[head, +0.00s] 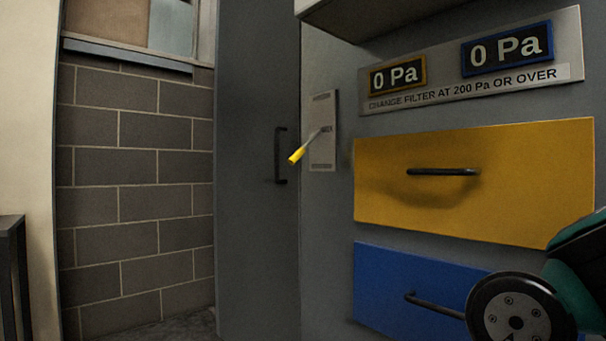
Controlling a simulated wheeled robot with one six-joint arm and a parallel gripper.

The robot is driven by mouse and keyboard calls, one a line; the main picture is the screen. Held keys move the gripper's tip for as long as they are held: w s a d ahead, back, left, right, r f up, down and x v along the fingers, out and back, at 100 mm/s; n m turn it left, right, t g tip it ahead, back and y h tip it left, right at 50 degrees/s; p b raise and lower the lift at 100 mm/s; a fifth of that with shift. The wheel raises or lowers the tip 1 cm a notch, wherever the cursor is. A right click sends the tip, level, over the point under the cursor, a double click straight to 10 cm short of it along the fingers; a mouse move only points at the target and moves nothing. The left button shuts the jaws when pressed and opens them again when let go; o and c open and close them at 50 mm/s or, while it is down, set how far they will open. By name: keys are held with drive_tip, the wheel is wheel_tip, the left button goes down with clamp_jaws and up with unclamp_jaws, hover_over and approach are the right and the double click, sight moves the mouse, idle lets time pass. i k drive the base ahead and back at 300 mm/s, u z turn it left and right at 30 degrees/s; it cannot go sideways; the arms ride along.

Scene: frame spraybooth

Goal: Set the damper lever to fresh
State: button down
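The damper lever (302,151) is a thin metal rod with a yellow grip at its end. It projects from a pale label plate (322,132) on the side of the grey cabinet. The grip points down and to the left, out from the plate. The plate has small print at its top, middle and bottom that is too small to read surely. My gripper is not in view. Part of my arm shows at the lower right edge, well apart from the lever.
Right of the lever are a yellow drawer (470,205) and a blue drawer (385,290) with black bar handles. Two gauges (398,77) above read 0 Pa. A grey door (250,230) with a black handle (281,155) is left. A dark stand (12,275) is far left.

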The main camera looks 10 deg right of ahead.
sight(294, 158)
drive_tip(key=u, duration=0.85)
drive_tip(key=i, duration=1)
drive_tip(key=u, duration=0.05)
